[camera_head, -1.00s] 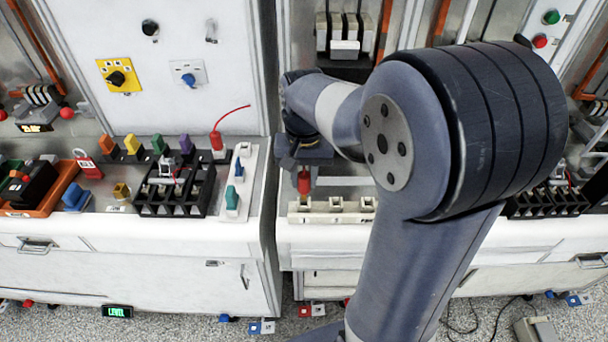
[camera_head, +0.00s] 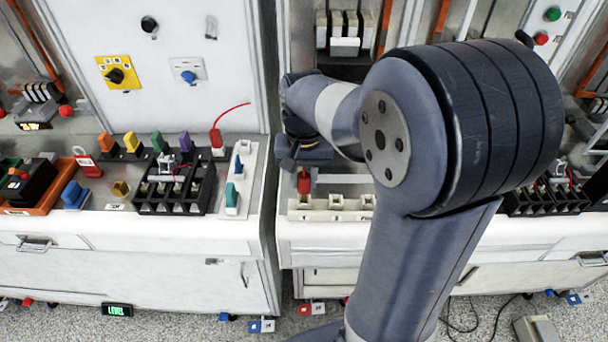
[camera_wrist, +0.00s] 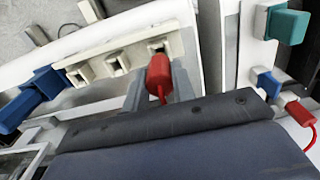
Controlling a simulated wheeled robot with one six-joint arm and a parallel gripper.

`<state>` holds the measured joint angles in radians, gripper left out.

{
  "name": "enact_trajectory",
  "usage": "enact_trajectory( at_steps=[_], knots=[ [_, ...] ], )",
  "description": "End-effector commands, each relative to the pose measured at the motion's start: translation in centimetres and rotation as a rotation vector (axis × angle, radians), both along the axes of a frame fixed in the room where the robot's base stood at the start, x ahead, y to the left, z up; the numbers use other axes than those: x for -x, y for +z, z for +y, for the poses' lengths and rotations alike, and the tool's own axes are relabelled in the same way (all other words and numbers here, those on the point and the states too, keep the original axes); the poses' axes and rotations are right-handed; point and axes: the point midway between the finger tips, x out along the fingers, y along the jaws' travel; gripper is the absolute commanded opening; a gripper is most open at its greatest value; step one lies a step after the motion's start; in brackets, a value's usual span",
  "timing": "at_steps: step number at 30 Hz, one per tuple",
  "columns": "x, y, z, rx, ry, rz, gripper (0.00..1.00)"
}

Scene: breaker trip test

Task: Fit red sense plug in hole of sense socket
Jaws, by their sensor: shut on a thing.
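A red sense plug (camera_head: 304,183) hangs upright below my gripper (camera_head: 304,168), which is shut on it. In the wrist view the same plug (camera_wrist: 159,74) sits between the fingers of my gripper (camera_wrist: 160,86), with its red lead running back toward the palm. The pale sense socket strip (camera_head: 350,216) lies on the counter just below the plug and has three square holes. The strip also shows in the wrist view (camera_wrist: 97,68). The plug is close to the strip's end hole (camera_wrist: 158,45), leftmost in the head view. I cannot tell whether its tip touches the strip.
Another red plug (camera_head: 217,140) with a red lead stands on the left counter, near a white strip holding a teal plug (camera_head: 232,197). Blue blocks (camera_wrist: 40,85) stand past the strip's other end in the wrist view. A gap separates the two counters.

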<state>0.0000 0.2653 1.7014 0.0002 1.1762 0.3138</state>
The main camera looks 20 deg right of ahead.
Motion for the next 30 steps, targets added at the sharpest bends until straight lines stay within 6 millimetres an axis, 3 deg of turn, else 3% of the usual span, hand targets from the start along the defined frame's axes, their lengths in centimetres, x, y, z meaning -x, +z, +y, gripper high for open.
enact_trajectory(
  at_steps=[30],
  knots=[
    [0.0, -2.7, 0.0, 0.000, 0.000, 0.001, 0.00]
  ],
)
